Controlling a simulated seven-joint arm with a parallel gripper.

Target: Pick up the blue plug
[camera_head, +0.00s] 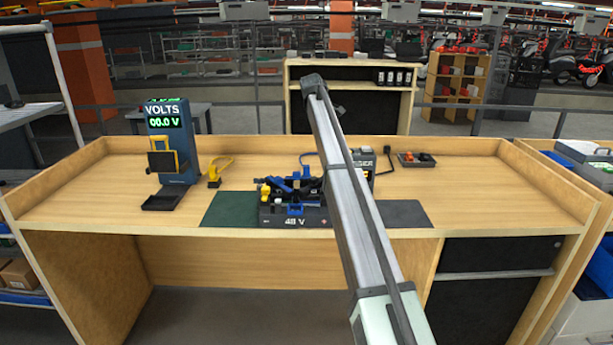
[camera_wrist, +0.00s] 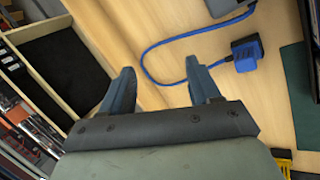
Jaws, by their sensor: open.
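In the wrist view the blue plug (camera_wrist: 247,53) lies on the wooden bench top. A blue cable runs from it in a loop to a grey box at the top edge. My gripper (camera_wrist: 158,80) is open, with nothing between its two blue-grey fingers. The plug is to the right of the fingers and apart from them. In the head view dark and blue shapes crowd above the black 48 V unit (camera_head: 283,215), and I cannot clearly separate gripper from plug there. My arm hides part of that area.
A voltmeter stand (camera_head: 172,140) with a yellow-framed holder stands at the left, with a yellow plug (camera_head: 214,178) beside it. A green mat (camera_head: 229,209) lies left of the 48 V unit. A small dark tray (camera_head: 416,160) sits at the back right. The bench's right side is mostly clear.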

